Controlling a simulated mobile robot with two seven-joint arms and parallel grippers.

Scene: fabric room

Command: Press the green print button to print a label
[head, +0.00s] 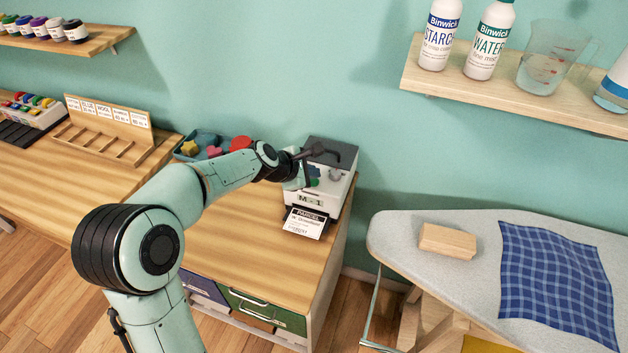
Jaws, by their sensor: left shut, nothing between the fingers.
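The label printer (322,152) is a white box with a dark grey top, standing at the right end of the wooden counter. A green button (314,171) shows on its front, partly covered by my gripper. A white label headed PARCEL (306,223) sticks out of the printer's lower front. My left gripper (305,182) is shut and empty, right at the printer's front beside the green button. I cannot tell whether its tips touch the button. My right gripper is out of view.
A blue tray (179,154) with coloured shapes sits left of the printer, behind my arm. Right of the counter stands an ironing board (400,235) with a wooden block (447,241) and blue checked cloth (560,280). A shelf (500,92) with bottles and a jug hangs above.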

